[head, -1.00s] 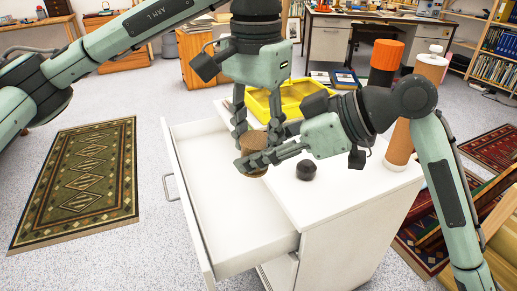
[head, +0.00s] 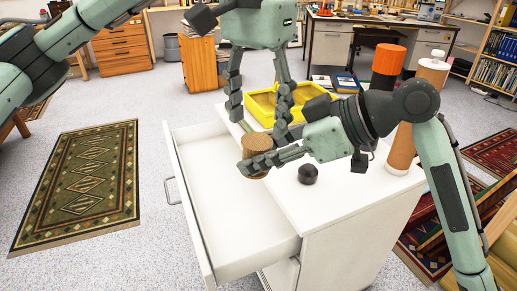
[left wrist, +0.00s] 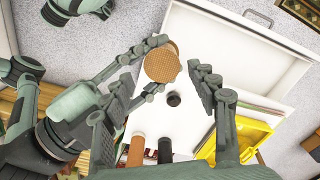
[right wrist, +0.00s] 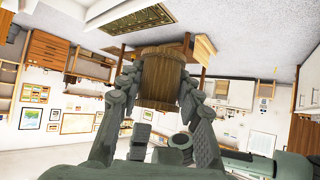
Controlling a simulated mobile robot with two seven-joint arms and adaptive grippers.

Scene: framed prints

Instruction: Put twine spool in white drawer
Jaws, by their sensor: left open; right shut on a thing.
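The twine spool (head: 257,143) is a brown cylinder with a woven look. My right gripper (head: 254,163) is shut on it and holds it above the cabinet top's edge by the open drawer. In the right wrist view the spool (right wrist: 163,78) sits between both fingers, and the left wrist view shows its round end (left wrist: 162,65). My left gripper (head: 258,108) is open and empty, its fingers spread above and behind the spool. The white drawer (head: 238,232) is pulled out to the left of the white cabinet (head: 350,215), and its visible floor is empty.
On the cabinet top are a black knob-like object (head: 308,174), a yellow tray (head: 262,103), an orange-capped cylinder (head: 387,62) and a brown cylinder with a white top (head: 402,145). A patterned rug (head: 85,180) lies on open floor at left.

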